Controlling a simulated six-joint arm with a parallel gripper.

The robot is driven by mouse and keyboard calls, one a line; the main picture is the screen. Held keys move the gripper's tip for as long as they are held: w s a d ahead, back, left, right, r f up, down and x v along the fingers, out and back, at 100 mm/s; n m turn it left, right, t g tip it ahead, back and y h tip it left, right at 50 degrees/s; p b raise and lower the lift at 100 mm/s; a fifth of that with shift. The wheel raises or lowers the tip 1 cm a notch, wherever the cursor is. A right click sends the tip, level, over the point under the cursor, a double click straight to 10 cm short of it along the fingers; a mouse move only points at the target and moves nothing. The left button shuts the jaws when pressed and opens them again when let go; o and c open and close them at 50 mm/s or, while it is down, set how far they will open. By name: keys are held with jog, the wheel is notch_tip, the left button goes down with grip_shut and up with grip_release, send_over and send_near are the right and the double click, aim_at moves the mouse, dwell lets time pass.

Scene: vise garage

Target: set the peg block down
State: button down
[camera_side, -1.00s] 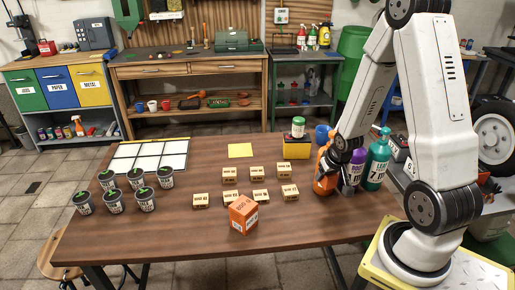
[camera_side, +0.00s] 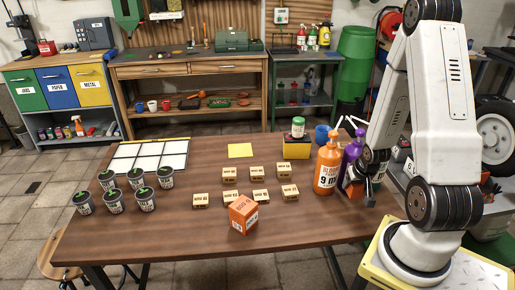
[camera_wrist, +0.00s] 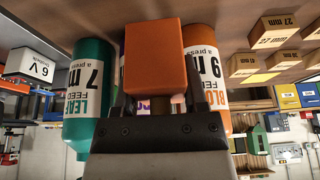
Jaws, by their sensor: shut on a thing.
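My gripper (camera_side: 366,182) is shut on a plain orange block, which I take to be the peg block (camera_side: 355,190). In the wrist view the block (camera_wrist: 154,50) fills the upper middle, held between the dark fingers of my gripper (camera_wrist: 152,104). It is close to the tabletop at the right end of the table; I cannot tell whether it touches. In the side view my gripper partly hides the block.
Pump bottles stand close behind my gripper: orange (camera_side: 327,168), purple (camera_side: 350,155) and teal (camera_wrist: 90,85). An orange box (camera_side: 243,215) and several small wooden blocks (camera_side: 260,196) lie to the left.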

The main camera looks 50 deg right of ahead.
aim_at(345, 205)
jog(key=shift+f, duration=1.65)
jog(key=shift+f, duration=0.15)
jog(key=shift+f, duration=1.85)
jog(key=shift+f, duration=0.15)
jog(key=shift+c, duration=0.6)
grip_release()
jog(key=shift+r, duration=0.2)
jog(key=shift+v, duration=3.7)
